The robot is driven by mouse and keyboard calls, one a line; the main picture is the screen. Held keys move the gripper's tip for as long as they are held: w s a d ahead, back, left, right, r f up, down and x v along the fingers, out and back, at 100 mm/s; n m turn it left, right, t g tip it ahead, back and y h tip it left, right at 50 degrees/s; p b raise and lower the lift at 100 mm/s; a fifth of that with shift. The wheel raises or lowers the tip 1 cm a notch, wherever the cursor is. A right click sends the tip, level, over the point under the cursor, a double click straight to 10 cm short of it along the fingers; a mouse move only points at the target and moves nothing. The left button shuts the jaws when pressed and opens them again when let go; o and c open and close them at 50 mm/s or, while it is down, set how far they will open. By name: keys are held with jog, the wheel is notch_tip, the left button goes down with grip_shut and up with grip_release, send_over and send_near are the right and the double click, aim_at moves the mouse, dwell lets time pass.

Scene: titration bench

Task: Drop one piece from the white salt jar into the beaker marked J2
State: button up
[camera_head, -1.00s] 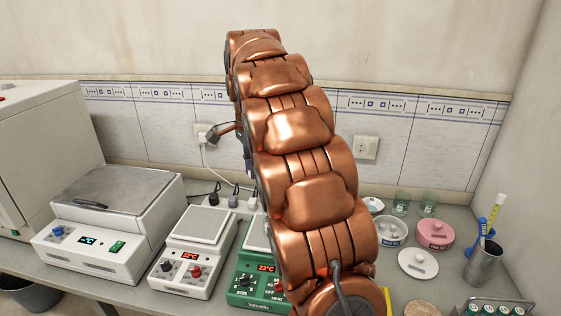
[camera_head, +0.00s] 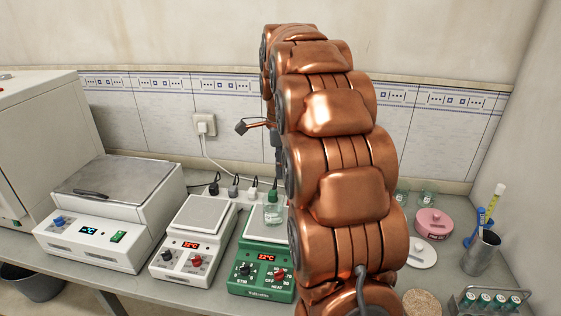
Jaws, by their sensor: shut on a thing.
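The white salt jar is hidden behind my copper arm. A white knobbed lid (camera_head: 421,254) lies on the bench right of the arm. Two small glass beakers stand at the back right; the left one (camera_head: 401,194) is partly covered by my arm, the right one (camera_head: 428,194) is clear of it. I cannot read a J2 mark on any of the glassware.
A rack of green-capped vials (camera_head: 490,303) is at front right.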

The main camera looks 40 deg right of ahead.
jog(key=shift+f, duration=1.3)
jog(key=o, duration=0.8)
jog(key=shift+r, duration=0.15)
notch_tip(320, 180, up, 7)
jog(key=shift+r, duration=0.15)
